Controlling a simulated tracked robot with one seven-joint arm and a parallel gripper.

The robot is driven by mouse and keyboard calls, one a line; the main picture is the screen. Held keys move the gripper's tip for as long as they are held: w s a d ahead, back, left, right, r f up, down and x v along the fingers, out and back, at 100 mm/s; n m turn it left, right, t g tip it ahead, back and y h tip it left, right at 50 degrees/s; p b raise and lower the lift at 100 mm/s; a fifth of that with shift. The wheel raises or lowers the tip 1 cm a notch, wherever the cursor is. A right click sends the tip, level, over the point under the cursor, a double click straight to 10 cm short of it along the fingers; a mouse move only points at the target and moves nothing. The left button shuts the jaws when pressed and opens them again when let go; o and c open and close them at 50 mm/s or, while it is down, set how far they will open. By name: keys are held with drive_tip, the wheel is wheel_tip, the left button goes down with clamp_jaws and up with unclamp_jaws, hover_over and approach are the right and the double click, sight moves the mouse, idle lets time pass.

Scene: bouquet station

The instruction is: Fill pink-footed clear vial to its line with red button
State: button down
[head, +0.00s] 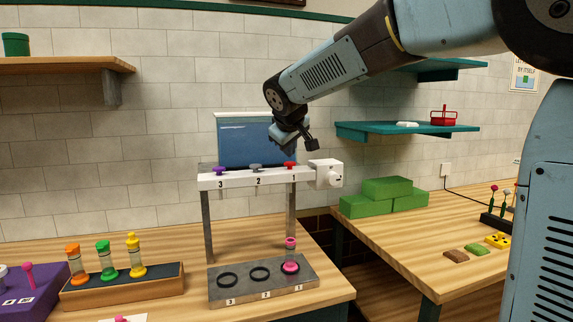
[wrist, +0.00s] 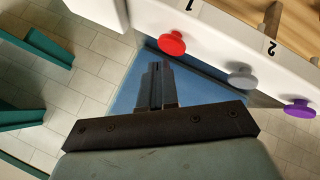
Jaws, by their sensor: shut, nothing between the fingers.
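The dispenser (head: 243,180) is a white bar on two posts, with a purple, a grey and a red button on top, above numbers 3, 2 and 1. The red button (head: 290,164) is at the right; it also shows in the wrist view (wrist: 172,43). The pink-footed clear vial (head: 291,256) stands upright on the base at position 1, below the red button. Its line and liquid level are too small to tell. My gripper (head: 290,148) is shut and empty above the bar, near the red button, apparently apart from it. Its shut fingers (wrist: 155,75) point toward the bar.
A wooden rack (head: 130,285) with orange, green and yellow vials stands left of the dispenser. A purple stand (head: 40,290) is at the far left. Green blocks (head: 388,192) lie on the right table. A blue panel (head: 243,143) rises behind the bar. Rings 2 and 3 are empty.

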sight(289, 163)
drive_tip(key=shift+f, duration=0.1)
drive_tip(key=shift+w+f, duration=0.1)
drive_tip(key=shift+f, duration=0.15)
drive_tip(key=shift+f, duration=0.55)
idle(1.3)
drive_tip(key=shift+r, duration=1)
drive_tip(key=shift+r, duration=2.5)
idle(1.5)
drive_tip(key=shift+a+r, duration=0.1)
